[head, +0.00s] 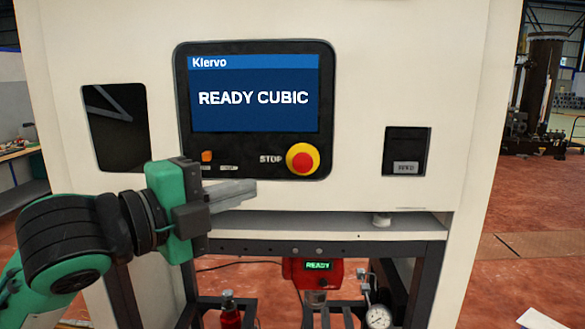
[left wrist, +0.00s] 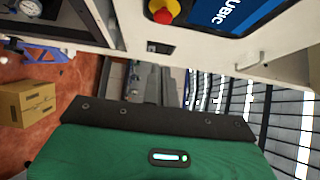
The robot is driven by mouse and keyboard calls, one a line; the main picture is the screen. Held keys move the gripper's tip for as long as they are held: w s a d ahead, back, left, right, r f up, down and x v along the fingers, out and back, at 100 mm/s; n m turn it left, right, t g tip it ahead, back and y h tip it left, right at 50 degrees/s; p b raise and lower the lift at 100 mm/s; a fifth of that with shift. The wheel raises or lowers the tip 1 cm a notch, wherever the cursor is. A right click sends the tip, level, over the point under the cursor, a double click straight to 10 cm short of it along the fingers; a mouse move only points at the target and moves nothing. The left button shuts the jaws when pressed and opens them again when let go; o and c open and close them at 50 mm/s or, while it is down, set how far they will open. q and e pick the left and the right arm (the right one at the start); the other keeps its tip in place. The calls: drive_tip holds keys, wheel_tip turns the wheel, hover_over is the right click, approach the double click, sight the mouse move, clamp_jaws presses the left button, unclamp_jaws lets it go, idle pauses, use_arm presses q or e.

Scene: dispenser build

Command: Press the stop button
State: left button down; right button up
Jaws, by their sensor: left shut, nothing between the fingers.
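The stop button (head: 302,158) is a red mushroom knob on a yellow round base, at the lower right of the dark control panel (head: 254,160), with the word STOP to its left. It also shows at the top of the left wrist view (left wrist: 163,14). My left gripper (head: 248,190) is shut and empty, in front of the machine. In the head view its fingertips are below and to the left of the button, apart from it. The fingertips do not show clearly in the left wrist view. My right gripper is not in view.
The screen (head: 254,93) reads "READY CUBIC". An orange button (head: 207,156) is at the panel's lower left. A grey ledge (head: 320,222) runs below the panel. A red device (head: 312,271) reading READY and a gauge (head: 378,317) sit lower. A cardboard box (left wrist: 26,102) stands on the floor.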

use_arm(q)
drive_tip(key=p, duration=0.4)
approach(310, 163)
drive_tip(key=shift+x, duration=2.9)
